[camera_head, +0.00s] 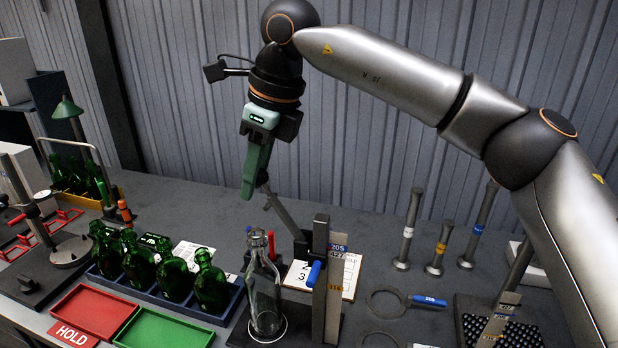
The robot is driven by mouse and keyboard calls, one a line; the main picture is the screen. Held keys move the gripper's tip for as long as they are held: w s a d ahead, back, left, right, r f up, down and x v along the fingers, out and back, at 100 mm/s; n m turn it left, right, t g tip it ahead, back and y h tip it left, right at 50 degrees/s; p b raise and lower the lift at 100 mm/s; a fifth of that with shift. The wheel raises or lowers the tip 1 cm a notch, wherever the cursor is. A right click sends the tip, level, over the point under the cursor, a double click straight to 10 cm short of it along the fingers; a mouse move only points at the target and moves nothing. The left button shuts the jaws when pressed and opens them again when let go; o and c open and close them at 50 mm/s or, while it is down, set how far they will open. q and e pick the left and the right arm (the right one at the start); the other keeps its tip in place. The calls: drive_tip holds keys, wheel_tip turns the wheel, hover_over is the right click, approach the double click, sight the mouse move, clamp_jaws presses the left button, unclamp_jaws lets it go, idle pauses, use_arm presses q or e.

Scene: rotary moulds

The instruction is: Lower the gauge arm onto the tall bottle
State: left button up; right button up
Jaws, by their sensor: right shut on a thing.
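The tall bottle (265,292) is clear glass and stands upright on the dark base of the gauge stand, inside a pale ring. The gauge post (320,280) rises just to its right, with number labels and a blue handle. The gauge arm (285,213) is a grey bar tilted up and left from the post, its raised end above the bottle's mouth and clear of it. My right gripper (251,186), with green fingers, is shut on the gauge arm near its raised end; the fingers partly hide the grip. My left gripper is not in view.
Several green bottles (172,270) stand in a blue tray left of the tall bottle. A red tray (95,312) and a green tray (165,330) lie in front. Ring gauges (385,303) and upright plug gauges (409,230) are to the right. A corrugated wall is behind.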

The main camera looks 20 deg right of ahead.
drive_tip(key=shift+a+f, duration=0.1)
drive_tip(key=shift+w+a+f, duration=0.6)
drive_tip(key=shift+a+f, duration=0.25)
drive_tip(key=o, duration=1.4)
drive_tip(key=shift+o, duration=0.2)
wheel_tip(320, 180, up, 7)
idle(0.5)
